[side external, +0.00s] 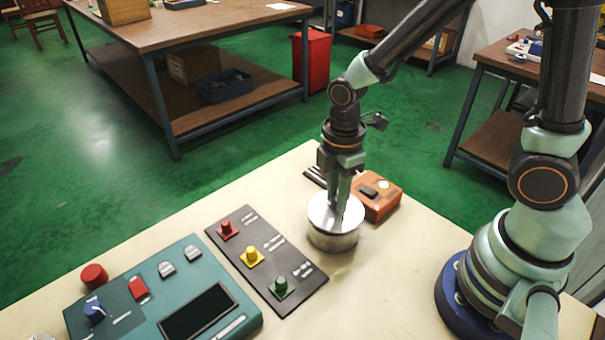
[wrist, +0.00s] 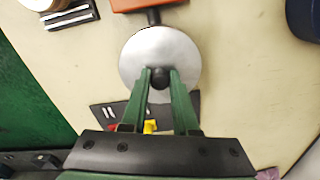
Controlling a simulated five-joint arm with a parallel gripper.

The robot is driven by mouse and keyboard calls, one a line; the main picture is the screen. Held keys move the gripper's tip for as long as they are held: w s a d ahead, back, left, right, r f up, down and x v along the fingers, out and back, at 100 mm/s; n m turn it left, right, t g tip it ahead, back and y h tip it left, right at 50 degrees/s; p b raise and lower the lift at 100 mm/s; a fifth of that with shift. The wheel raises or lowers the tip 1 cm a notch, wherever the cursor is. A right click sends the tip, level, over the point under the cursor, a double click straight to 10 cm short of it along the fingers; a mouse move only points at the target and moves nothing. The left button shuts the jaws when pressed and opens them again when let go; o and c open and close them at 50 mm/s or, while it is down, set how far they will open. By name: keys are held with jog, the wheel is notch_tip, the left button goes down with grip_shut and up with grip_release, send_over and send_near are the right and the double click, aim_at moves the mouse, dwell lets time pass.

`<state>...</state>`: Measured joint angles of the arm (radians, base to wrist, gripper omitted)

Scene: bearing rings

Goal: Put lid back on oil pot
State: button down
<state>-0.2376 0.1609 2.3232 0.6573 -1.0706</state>
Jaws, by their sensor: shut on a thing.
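The lid is a flat, shiny silver disc (side external: 323,215), also seen in the wrist view (wrist: 140,55), with a small dark knob (wrist: 160,77) near its middle. My gripper (side external: 343,208) points down from above and is shut on this knob; the wrist view shows its two green fingers (wrist: 160,78) on either side of it. The oil pot (side external: 333,241) is a short metal cylinder directly under the lid, upright on the table. The lid covers its opening. I cannot tell whether the lid rests on the rim or is slightly above it. The pot is hidden in the wrist view.
An orange box (side external: 378,200) with a black part stands close behind the pot. A dark panel (side external: 262,258) with red, yellow and green buttons lies to the left, beside a teal control box (side external: 185,290). The cream table (side external: 380,290) is clear at front right.

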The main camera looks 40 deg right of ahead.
jog(key=shift+f, duration=0.75)
dwell(0.9)
jog(key=c, duration=0.6)
grip_release()
jog(key=shift+r, duration=0.15)
jog(key=shift+r, duration=3.65)
